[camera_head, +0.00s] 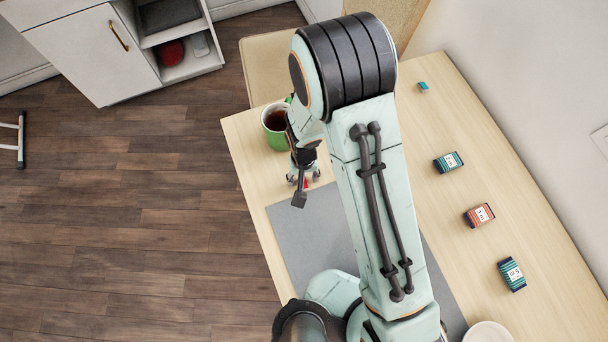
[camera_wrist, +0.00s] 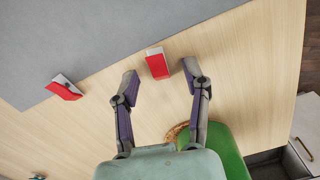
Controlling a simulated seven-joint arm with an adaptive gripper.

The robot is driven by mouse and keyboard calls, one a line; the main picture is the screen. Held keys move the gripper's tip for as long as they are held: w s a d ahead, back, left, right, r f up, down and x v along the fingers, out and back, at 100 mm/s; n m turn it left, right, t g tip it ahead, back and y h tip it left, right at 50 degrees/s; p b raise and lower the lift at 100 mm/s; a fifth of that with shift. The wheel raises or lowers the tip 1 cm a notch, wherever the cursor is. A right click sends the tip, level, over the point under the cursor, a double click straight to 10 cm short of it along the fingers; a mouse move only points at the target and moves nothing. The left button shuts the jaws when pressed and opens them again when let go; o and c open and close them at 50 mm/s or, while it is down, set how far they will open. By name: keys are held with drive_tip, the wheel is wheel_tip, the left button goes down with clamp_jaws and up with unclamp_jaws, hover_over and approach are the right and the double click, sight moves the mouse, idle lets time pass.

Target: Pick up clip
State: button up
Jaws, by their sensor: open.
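A red clip (camera_wrist: 157,66) lies on the wooden table, between and slightly beyond my gripper's fingertips (camera_wrist: 160,76) in the wrist view. It looks upright with a paler top edge. My gripper is open, with one finger on each side of the clip and a gap to it. A second red clip (camera_wrist: 66,90) with a grey side lies further left, at the edge of the grey mat. In the head view, my gripper (camera_head: 303,180) is low over the table, and a small bit of red shows at its fingertips. My arm hides much of the table there.
A green mug (camera_head: 275,128) with dark liquid stands close behind my gripper; it also shows in the wrist view (camera_wrist: 228,150). The grey mat (camera_head: 305,235) lies in front. Several small patterned boxes (camera_head: 479,215) and a white bowl (camera_head: 488,333) are at the right.

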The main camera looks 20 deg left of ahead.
drive_tip(key=c, duration=0.8)
drive_tip(key=shift+o, duration=0.2)
drive_tip(key=shift+r, duration=0.1)
